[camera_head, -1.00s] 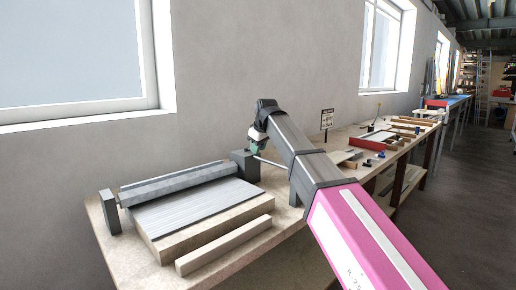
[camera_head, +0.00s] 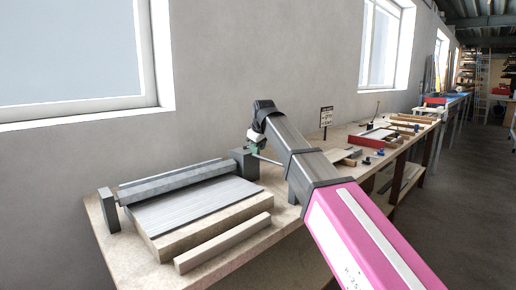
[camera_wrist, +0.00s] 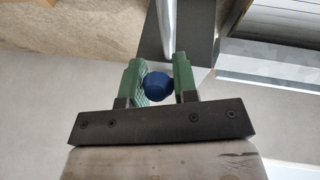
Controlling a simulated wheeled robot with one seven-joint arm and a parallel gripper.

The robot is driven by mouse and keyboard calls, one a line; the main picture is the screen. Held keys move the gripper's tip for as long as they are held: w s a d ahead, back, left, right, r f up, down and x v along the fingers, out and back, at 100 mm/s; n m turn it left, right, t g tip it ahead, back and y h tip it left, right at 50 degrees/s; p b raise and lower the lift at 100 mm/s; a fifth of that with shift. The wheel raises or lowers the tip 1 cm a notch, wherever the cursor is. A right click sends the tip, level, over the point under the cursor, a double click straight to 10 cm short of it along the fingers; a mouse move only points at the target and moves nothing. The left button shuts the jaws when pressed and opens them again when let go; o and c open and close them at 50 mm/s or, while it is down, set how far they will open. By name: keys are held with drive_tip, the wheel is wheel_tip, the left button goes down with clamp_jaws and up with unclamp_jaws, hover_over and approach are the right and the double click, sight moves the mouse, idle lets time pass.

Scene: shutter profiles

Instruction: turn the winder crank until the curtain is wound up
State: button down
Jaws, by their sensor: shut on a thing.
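The winder stands on the near workbench. Its grey roller (camera_head: 180,180) lies between two dark end blocks, and the slatted grey curtain (camera_head: 195,205) spreads flat from it over a wooden board. My gripper (camera_head: 254,145) is at the right end block (camera_head: 244,163). In the wrist view my gripper (camera_wrist: 157,84) has its green fingers shut on the blue crank knob (camera_wrist: 158,85). The crank's metal arm (camera_wrist: 166,28) shows beyond the knob, beside the dark block (camera_wrist: 188,40). In the head view the knob is hidden by my gripper and arm.
A loose wooden bar (camera_head: 222,243) lies along the front of the board. A small sign (camera_head: 326,117) stands behind my arm. Red trays, wood pieces and tools lie farther right along the bench (camera_head: 372,168). A wall with windows runs close behind.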

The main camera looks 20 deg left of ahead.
drive_tip(key=shift+s+a+f, duration=0.1)
drive_tip(key=shift+s, duration=0.3)
idle(0.4)
drive_tip(key=c, duration=1)
unclamp_jaws()
drive_tip(key=shift+a, duration=0.1)
drive_tip(key=shift+w, duration=0.1)
drive_tip(key=shift+r, duration=0.3)
drive_tip(key=v, duration=1)
drive_tip(key=shift+r, duration=0.1)
